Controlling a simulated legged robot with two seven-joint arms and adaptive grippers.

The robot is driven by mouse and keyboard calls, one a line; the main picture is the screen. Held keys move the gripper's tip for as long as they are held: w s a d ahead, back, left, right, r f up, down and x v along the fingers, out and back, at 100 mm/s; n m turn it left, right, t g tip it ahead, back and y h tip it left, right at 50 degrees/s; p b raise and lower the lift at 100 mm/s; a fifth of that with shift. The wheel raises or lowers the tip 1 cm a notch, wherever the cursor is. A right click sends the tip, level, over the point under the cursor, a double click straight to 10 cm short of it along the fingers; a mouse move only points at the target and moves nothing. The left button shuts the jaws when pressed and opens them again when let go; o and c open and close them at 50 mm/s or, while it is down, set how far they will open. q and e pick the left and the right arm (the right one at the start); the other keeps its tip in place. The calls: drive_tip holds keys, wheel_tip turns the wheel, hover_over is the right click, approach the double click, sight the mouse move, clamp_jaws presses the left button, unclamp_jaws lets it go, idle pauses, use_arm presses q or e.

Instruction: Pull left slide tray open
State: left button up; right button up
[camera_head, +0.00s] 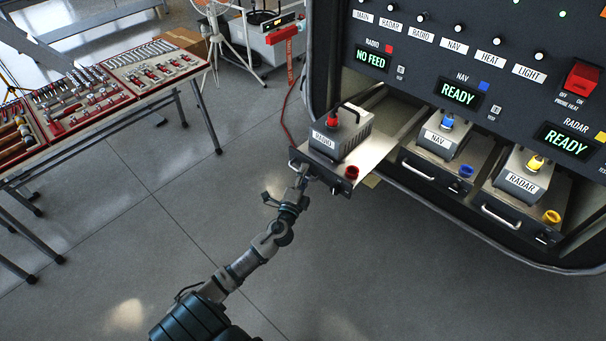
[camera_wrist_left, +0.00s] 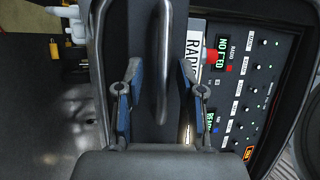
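The left slide tray (camera_head: 369,154) sticks well out of the console in the head view, with a grey box labelled RADIO (camera_head: 343,137) on it. The box has a red plug on top, and a red knob sits at the tray's front corner. My left gripper (camera_head: 301,172) is at the tray's front handle. In the left wrist view the handle (camera_wrist_left: 161,62) runs between the two blue-lined fingers of my left gripper (camera_wrist_left: 160,78). The fingers are spread, with a visible gap on each side of the handle. My right gripper is out of view.
The NAV tray (camera_head: 425,169) and RADAR tray (camera_head: 500,212) sit in the console to the right. The console panel (camera_head: 430,62) reads NO FEED for radio. A tool table (camera_head: 110,90) stands at left. The floor (camera_head: 130,220) between is clear.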

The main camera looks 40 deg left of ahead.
use_arm(q)
drive_tip(key=v, duration=1.2)
drive_tip(key=s+d+f+n+g+h, duration=0.1)
drive_tip(key=s+f+n+g, duration=0.15)
drive_tip(key=f, duration=0.95)
drive_tip(key=s+d+f+n+g+h, duration=0.1)
drive_tip(key=s+d+f+n+g, duration=0.2)
drive_tip(key=f, duration=0.9)
drive_tip(key=s+f+n+g+h, duration=0.1)
drive_tip(key=s+f+g, duration=0.3)
drive_tip(key=f, duration=0.7)
drive_tip(key=s+d+f+n+g+h, duration=0.1)
drive_tip(key=s+d+f+g, duration=0.3)
drive_tip(key=s+f, duration=0.5)
drive_tip(key=s+d+f+n+g+h, duration=0.2)
drive_tip(key=s+d+f+n+g, duration=0.2)
drive_tip(key=s+d+f, duration=0.3)
drive_tip(key=s+f, duration=0.2)
drive_tip(key=s, duration=0.3)
drive_tip(key=shift+d+f, duration=0.25)
drive_tip(key=shift+f, duration=0.15)
